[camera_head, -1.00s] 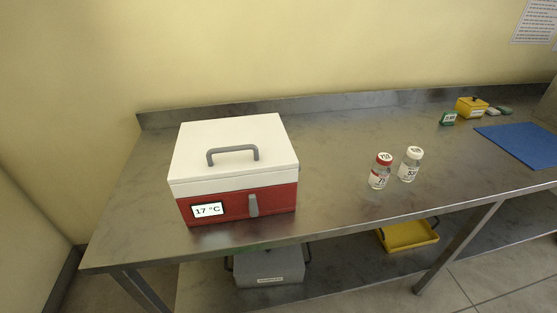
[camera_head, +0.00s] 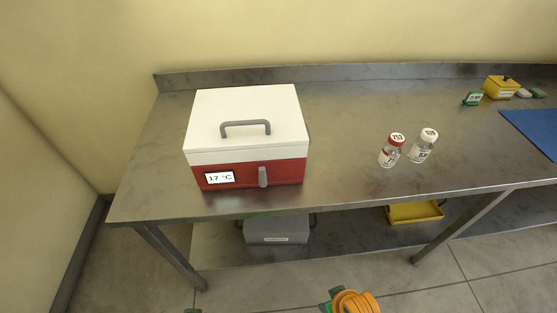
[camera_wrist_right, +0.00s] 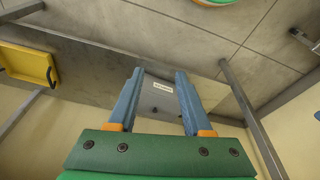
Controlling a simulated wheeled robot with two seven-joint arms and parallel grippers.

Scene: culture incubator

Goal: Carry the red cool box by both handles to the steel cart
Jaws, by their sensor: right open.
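The red cool box (camera_head: 285,173) stands on the left part of the steel table, with a white lid, a grey top handle (camera_head: 246,129), a front latch and a display reading 17 °C. I see no handles on its sides from here. In the head view only orange and green parts of my right arm show at the bottom edge, well below the box. Of my left arm only a green sliver may show. The steel cart is not in view.
Two bottles, one red-capped (camera_head: 391,151) and one white-capped (camera_head: 423,146), stand right of the box on the steel table (camera_head: 340,110). A yellow box (camera_head: 500,88) and blue mat (camera_head: 535,130) lie farther right. A grey box (camera_head: 277,230) and yellow tray (camera_head: 414,212) sit on the lower shelf.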

